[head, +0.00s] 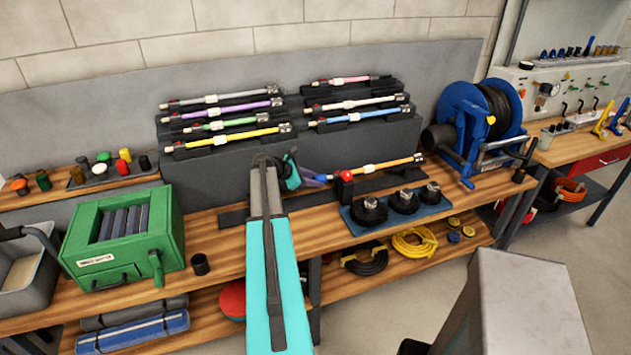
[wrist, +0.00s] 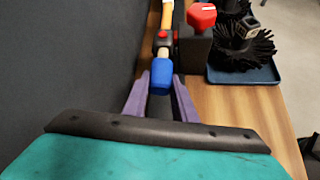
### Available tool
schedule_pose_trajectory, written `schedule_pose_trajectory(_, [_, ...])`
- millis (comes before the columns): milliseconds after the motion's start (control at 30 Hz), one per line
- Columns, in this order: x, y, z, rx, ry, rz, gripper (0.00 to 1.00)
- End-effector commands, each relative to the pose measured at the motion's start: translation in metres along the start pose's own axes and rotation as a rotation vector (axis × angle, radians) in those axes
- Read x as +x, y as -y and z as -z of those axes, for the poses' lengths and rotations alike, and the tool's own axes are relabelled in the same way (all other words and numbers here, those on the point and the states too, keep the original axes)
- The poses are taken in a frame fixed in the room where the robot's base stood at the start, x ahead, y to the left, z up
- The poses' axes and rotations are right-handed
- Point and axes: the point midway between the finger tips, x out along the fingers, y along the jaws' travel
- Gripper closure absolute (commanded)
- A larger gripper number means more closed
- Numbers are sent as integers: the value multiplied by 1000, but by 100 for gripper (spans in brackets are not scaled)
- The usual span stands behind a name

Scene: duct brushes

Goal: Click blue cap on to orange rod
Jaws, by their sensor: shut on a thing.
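The blue cap (wrist: 162,78) sits between the purple fingertips of my gripper (wrist: 161,84), which is shut on it. In the head view my gripper (head: 312,180) is at the left end of the orange rod (head: 395,163). The rod also shows in the wrist view (wrist: 167,16), with a red button and a pale tan end (wrist: 163,54) pointing at the cap. The cap is in line with this end and appears to meet it. I cannot tell how far it is pushed on. The rod lies in a dark holder with a red knob (wrist: 201,15).
A blue tray (wrist: 250,75) with black round brushes stands right of the holder. A grey rack (head: 225,165) with several coloured rods rises behind. A green box (head: 125,232) and a blue hose reel (head: 462,120) stand on the wooden bench (head: 225,245).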

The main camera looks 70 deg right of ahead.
Motion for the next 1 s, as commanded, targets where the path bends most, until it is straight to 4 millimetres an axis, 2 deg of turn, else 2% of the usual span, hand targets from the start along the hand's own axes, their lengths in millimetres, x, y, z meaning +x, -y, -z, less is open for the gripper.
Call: schedule_pose_trajectory(1000, [14, 0, -11, 1, 1, 1, 100])
